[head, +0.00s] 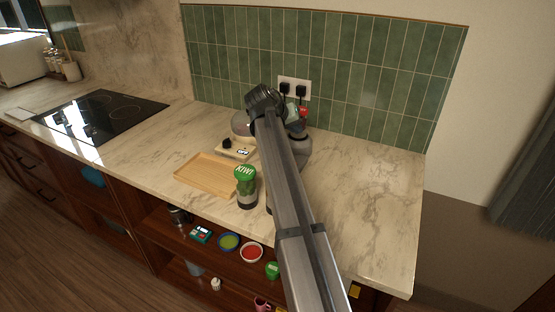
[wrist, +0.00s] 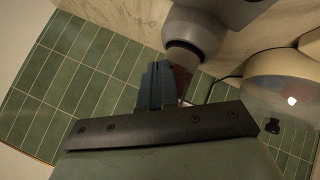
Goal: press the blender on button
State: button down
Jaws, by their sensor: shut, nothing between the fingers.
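A grey appliance (head: 303,150), apparently the blender, stands on the counter near the tiled wall, partly hidden behind my arm in the head view. A rounded grey body (wrist: 195,28) at the top of the wrist view looks like the same appliance. I cannot make out its on button. My gripper (wrist: 158,85) is shut and empty in the wrist view, its fingertips close below and left of the grey body. Contact cannot be told.
A cream device with a black knob (head: 237,150), a wooden tray (head: 205,174) and a green-topped KIWI jar (head: 246,185) stand left of my arm. A wall socket with black plugs (head: 294,88) is behind. The counter's right part (head: 365,190) is clear.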

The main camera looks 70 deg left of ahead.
jog(key=s+r, duration=0.1)
jog(key=s, duration=0.5)
jog(key=shift+s+a+r, duration=0.3)
jog(key=shift+s+a, duration=0.05)
jog(key=shift+a, duration=0.1)
jog(key=shift+f, duration=0.15)
jog(key=shift+f, duration=4.3)
jog(key=shift+f, duration=0.1)
jog(key=shift+f, duration=0.3)
jog(key=shift+f, duration=0.35)
jog(key=shift+r, duration=0.8)
